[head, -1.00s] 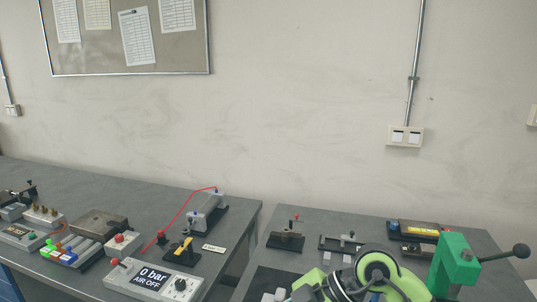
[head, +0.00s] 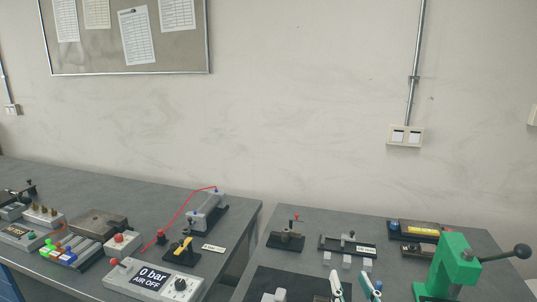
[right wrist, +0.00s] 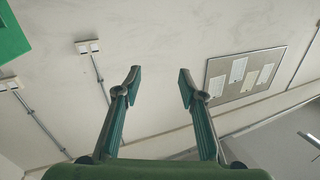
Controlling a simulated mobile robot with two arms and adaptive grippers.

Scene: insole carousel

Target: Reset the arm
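My right gripper (head: 354,288) shows only by its fingertips at the bottom edge of the head view, over the front of the right table. In the right wrist view my right gripper (right wrist: 160,80) is open and empty, its two green-padded fingers apart and pointing up toward the wall and notice board (right wrist: 212,82). My left gripper is not in view.
A green press (head: 458,262) with a black-knobbed lever stands right of my right gripper. Small grey blocks and fixtures (head: 347,246) lie behind it. The left table holds a "0 bar" box (head: 152,280) and other devices. A gap separates the tables.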

